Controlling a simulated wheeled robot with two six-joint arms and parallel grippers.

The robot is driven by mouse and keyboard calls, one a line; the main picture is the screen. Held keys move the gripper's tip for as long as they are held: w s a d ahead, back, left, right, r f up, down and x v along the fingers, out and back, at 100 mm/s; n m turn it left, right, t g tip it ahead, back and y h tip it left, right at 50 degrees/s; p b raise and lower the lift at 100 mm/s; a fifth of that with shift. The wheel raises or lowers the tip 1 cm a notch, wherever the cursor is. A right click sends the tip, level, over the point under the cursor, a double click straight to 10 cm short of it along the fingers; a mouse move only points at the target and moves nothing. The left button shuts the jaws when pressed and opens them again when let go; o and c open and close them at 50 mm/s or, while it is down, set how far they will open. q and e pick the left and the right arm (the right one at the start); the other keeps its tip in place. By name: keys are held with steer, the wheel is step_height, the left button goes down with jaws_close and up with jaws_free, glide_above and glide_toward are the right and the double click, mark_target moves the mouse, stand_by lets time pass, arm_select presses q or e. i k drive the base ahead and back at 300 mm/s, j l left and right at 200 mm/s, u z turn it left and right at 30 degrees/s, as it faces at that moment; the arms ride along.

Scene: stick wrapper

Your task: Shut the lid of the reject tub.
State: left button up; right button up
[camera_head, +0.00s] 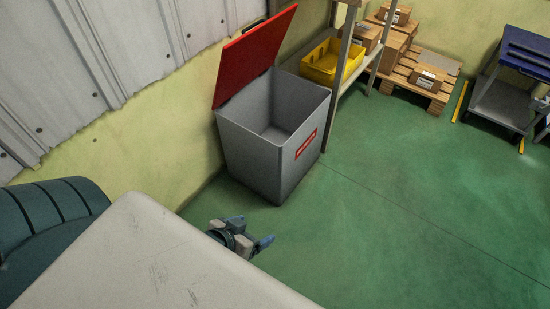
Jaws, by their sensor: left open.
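The reject tub (262,160) is a grey bin with a red label on its front, standing on the floor by the wall. Its red lid (252,55) is up, tilted back toward the wall on the tub's left and back side. The part of the inside that shows looks empty. My left gripper (264,242) is open and low in the picture, in front of the tub and apart from it. It shows just past the edge of a pale surface, which hides most of the arm. My right gripper does not show.
A shelf rack with a yellow bin (330,62) stands close at the tub's right. A pallet (424,84) with cardboard boxes is behind it, and a grey cart (502,103) stands far right. The pale surface (150,262) fills the lower left. The green floor (400,200) is clear.

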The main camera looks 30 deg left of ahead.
mark_target(249, 57)
steer(key=i+l+u, duration=0.6)
steer(key=i+l, duration=0.15)
steer(key=l, duration=0.15)
